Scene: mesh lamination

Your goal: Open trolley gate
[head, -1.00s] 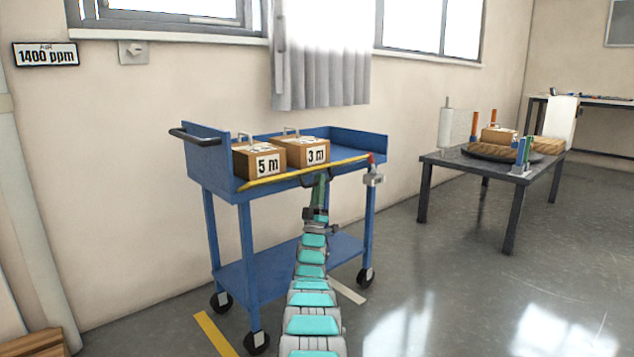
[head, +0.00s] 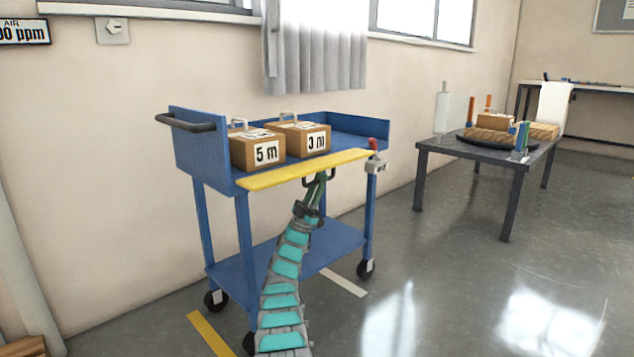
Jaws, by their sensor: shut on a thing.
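The blue trolley (head: 186,155) stands against the wall. Its yellow gate (head: 275,173) runs along the front edge of the top shelf and is tilted outward, showing its broad face. My gripper (head: 318,180) is at the gate's front edge, right of its middle, shut on the dark gate handle (head: 306,182). The fingertips are small and partly hidden under the gate. A grey latch with a red knob (head: 374,164) sits at the gate's right end, on the trolley's right front post.
A dark table (head: 437,148) with a loaded round plate is at the right. The floor between trolley and table is clear.

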